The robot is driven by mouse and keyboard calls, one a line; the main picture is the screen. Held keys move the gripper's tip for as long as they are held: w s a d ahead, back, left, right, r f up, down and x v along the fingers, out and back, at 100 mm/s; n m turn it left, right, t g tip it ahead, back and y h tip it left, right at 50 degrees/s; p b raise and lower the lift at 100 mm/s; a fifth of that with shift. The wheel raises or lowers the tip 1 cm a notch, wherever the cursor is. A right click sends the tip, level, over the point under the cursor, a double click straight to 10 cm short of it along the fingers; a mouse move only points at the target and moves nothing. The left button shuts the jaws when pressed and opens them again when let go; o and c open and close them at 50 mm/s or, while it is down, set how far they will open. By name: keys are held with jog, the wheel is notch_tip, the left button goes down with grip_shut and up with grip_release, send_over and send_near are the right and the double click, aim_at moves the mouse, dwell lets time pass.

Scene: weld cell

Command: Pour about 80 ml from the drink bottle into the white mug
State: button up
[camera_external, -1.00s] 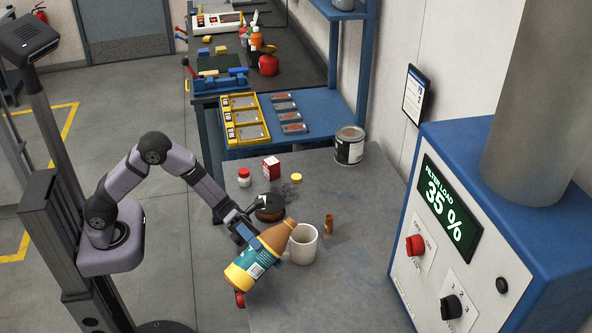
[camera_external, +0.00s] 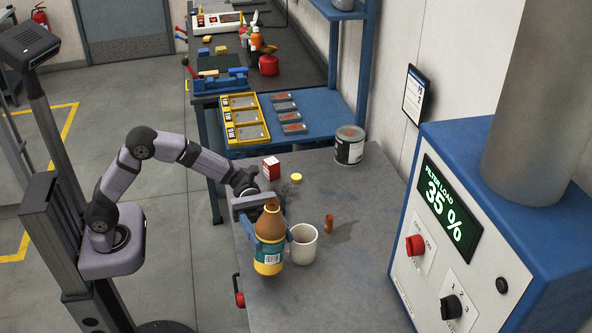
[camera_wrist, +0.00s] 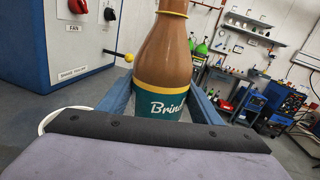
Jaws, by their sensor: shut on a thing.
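The drink bottle (camera_external: 270,248), amber-brown with a teal and yellow label, stands about upright in my gripper (camera_external: 262,218). My gripper is shut around its body; the blue fingers (camera_wrist: 215,108) flank the bottle (camera_wrist: 168,60) in the wrist view. The bottle's open-looking mouth faces up. The white mug (camera_external: 304,246) stands upright on the grey table, just right of the bottle. Its handle side faces the bottle. I cannot tell how much is in the mug, or whether the bottle's base touches the table.
On the grey table (camera_external: 345,285) are a small orange-brown bottle (camera_external: 328,224), a yellow cap (camera_external: 296,178), a red-white box (camera_external: 271,168) and a paint can (camera_external: 349,146). The blue filter cabinet (camera_external: 455,160) stands at right. The table's front right is clear.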

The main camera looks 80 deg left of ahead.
aim_at(270, 222)
jog(key=shift+m, duration=0.6)
jog(key=shift+w+a+r+p, duration=0.1)
jog(key=shift+r+p, duration=0.4)
jog(key=shift+r, duration=0.65)
jog(key=shift+w+r+p, duration=0.1)
jog(key=shift+r+p, duration=0.4)
jog(key=shift+r, duration=0.65)
